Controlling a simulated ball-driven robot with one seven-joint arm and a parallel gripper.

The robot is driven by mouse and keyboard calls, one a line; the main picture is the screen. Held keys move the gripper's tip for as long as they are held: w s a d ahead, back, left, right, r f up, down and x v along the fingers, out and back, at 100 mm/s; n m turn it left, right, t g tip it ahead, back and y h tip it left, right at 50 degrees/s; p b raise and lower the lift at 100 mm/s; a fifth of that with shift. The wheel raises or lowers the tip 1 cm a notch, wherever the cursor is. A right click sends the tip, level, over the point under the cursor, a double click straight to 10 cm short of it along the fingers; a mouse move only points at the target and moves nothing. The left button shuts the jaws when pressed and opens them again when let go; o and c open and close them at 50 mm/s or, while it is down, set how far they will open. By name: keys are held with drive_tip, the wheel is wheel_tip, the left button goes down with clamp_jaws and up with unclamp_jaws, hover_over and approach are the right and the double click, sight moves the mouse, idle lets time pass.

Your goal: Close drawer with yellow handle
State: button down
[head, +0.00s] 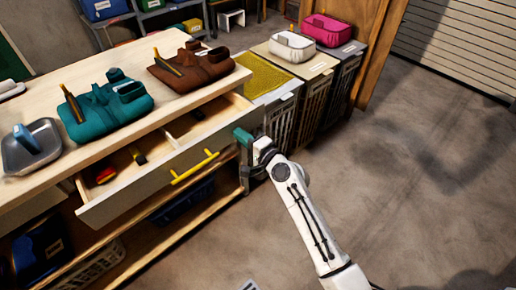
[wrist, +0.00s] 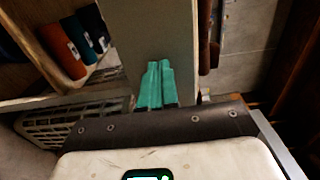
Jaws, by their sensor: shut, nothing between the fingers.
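The drawer with the yellow handle (head: 195,167) is pulled out from under the wooden workbench in the head view. Its grey front (head: 135,197) stands well clear of the bench, and the inside shows dividers and a few small items. My gripper (head: 243,137) is at the right end of the drawer front, to the right of the handle. Whether it touches the drawer is unclear. In the wrist view, the teal fingers (wrist: 156,85) are together and empty, in front of a grey panel (wrist: 155,35). The handle is not visible there.
On the bench top (head: 140,55) are a teal object (head: 105,98), a brown object (head: 190,64) and a grey tray (head: 32,148). Hampers (head: 313,100) stand right of the bench. A lower shelf (head: 165,235) holds baskets. The concrete floor at right is clear.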

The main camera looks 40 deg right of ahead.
sight(212, 116)
drive_tip(key=w+b, duration=0.4)
drive_tip(key=w, duration=1)
drive_tip(key=shift+w+f, duration=0.1)
drive_tip(key=shift+w, duration=0.45)
drive_tip(key=shift+w+a+r+b, duration=0.1)
drive_tip(key=shift+w+r+b, duration=0.1)
drive_tip(key=shift+r+b, duration=0.15)
